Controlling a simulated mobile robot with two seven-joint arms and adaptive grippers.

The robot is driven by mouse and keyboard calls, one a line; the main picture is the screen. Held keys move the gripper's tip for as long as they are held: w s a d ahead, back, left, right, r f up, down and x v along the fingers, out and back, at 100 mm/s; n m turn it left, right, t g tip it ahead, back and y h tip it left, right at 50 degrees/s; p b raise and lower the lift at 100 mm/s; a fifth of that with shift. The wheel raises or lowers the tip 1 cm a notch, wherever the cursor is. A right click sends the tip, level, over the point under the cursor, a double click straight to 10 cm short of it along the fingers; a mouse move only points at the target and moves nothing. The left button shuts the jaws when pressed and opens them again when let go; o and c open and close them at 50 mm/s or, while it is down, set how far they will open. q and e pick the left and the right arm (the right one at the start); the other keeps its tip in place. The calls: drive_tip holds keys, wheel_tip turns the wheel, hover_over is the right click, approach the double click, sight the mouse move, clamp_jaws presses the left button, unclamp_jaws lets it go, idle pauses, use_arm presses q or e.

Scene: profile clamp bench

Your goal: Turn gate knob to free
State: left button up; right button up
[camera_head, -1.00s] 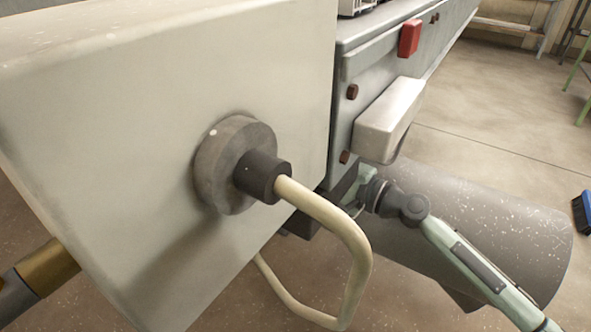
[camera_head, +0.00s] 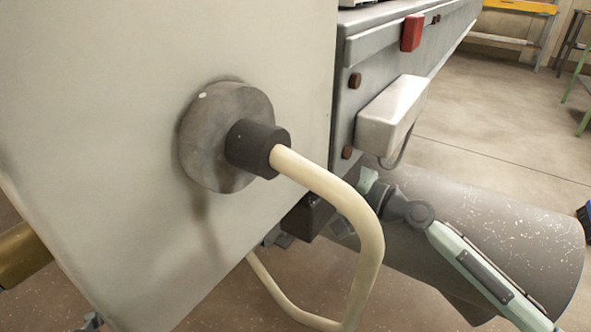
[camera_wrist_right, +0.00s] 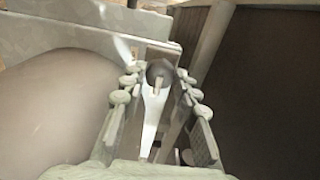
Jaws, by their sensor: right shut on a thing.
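My right arm comes in from the lower right in the head view, and its gripper (camera_head: 366,184) reaches under the bench side, partly hidden by the cream cable and panel. In the right wrist view the gripper's two padded fingers (camera_wrist_right: 158,76) stand on either side of a small dark round piece, which seems to be the gate knob (camera_wrist_right: 160,68). The fingers are shut on it. A pale pointed strip lies below the piece between the fingers. The knob cannot be made out in the head view, and its turn position is unclear. My left gripper is not in view.
A large pale panel with a grey disc (camera_head: 215,135) and a thick cream cable (camera_head: 372,235) fills the head view's left. A white box (camera_head: 392,118) and a red block (camera_head: 412,32) are on the bench side. A speckled grey cylinder (camera_head: 500,225) lies behind my right arm.

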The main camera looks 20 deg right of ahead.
drive_tip(key=o, duration=1.2)
drive_tip(key=shift+c, duration=0.2)
drive_tip(key=v, duration=1.2)
drive_tip(key=shift+s, duration=0.1)
